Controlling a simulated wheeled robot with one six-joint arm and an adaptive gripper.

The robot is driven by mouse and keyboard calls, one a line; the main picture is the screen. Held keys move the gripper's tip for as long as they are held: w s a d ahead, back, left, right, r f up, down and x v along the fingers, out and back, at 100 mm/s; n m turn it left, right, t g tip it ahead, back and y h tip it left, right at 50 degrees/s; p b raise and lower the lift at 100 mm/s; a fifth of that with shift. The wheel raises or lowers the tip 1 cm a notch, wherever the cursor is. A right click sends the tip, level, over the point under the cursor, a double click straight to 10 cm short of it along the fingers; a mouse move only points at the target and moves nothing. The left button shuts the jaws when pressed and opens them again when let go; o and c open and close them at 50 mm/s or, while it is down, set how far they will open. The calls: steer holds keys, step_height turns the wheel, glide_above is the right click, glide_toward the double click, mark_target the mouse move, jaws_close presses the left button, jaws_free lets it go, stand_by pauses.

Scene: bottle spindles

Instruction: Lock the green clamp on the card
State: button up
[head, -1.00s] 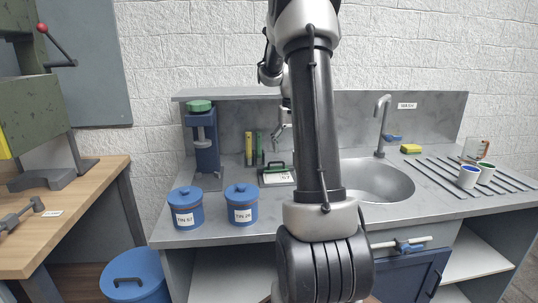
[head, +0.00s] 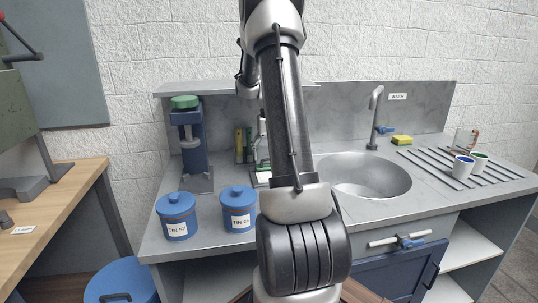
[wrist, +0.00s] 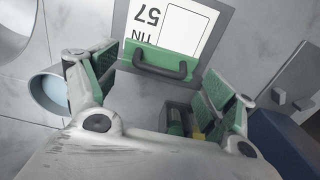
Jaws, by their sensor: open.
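The green clamp (wrist: 158,61) is a bar with a black arched handle (wrist: 163,68), lying along one edge of a card. The card (wrist: 182,22) is white on a grey board and reads "TIN 57", upside down in the wrist view. My gripper (wrist: 159,68) is open and empty, its fingers on either side of the clamp in the picture; contact cannot be told. In the head view the card board (head: 262,180) lies on the counter behind the tins, partly hidden by my arm. I cannot tell whether the clamp is locked.
Blue tins labelled TIN 57 (head: 177,216) and TIN 29 (head: 238,210) stand at the counter's front. A blue stand with a green top (head: 187,135) is left of the card. Yellow and green upright items (head: 244,146) stand behind. The sink (head: 365,178) is to the right.

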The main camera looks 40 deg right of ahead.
steer(key=shift+f, duration=0.25)
steer(key=shift+c, duration=0.3)
steer(key=c, duration=1.2)
steer(key=shift+s+a+f+t+h, duration=0.15)
steer(key=shift+s+a+t+h, duration=0.1)
steer(key=shift+s+t+h, duration=0.4)
steer(key=shift+a+f+t+h, duration=0.1)
steer(key=shift+f+t+h, duration=0.15)
steer(key=shift+t, duration=0.5)
steer(key=shift+c, duration=0.3)
steer(key=o, duration=1)
steer(key=shift+o, duration=0.6)
